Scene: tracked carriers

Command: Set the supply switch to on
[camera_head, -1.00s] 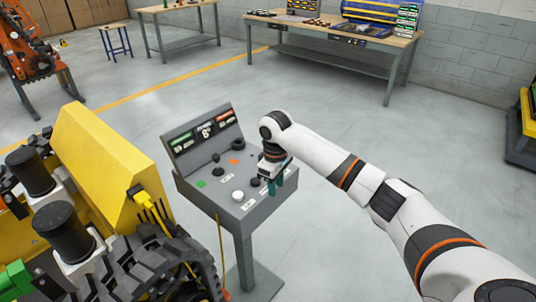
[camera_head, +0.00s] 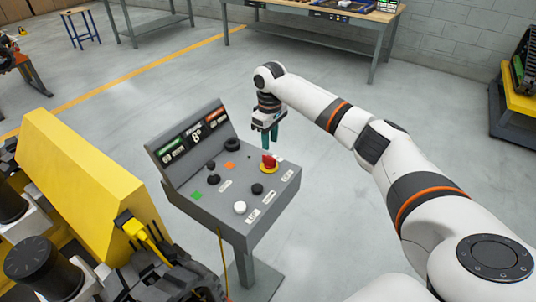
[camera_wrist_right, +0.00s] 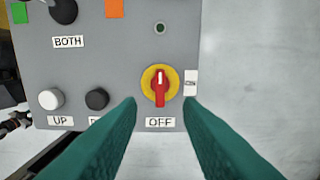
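The supply switch (camera_head: 268,163) is a red rotary handle on a round yellow base at the right of the grey console's sloped panel. In the right wrist view the switch (camera_wrist_right: 160,86) has its handle upright, a white mark on its upper half. A label reading OFF (camera_wrist_right: 160,123) lies below it, and a small sideways label (camera_wrist_right: 190,83), hard to read, lies to its right. My right gripper (camera_head: 270,139) is open and empty, its teal fingers pointing down, above and apart from the switch. In the wrist view the fingers lie either side below it. My left gripper is not in view.
The console (camera_head: 225,213) also carries a white button (camera_head: 240,208), black knobs, a green square and an orange square. A yellow tracked machine (camera_head: 80,170) stands close at its left. Workbenches (camera_head: 330,40) stand at the back.

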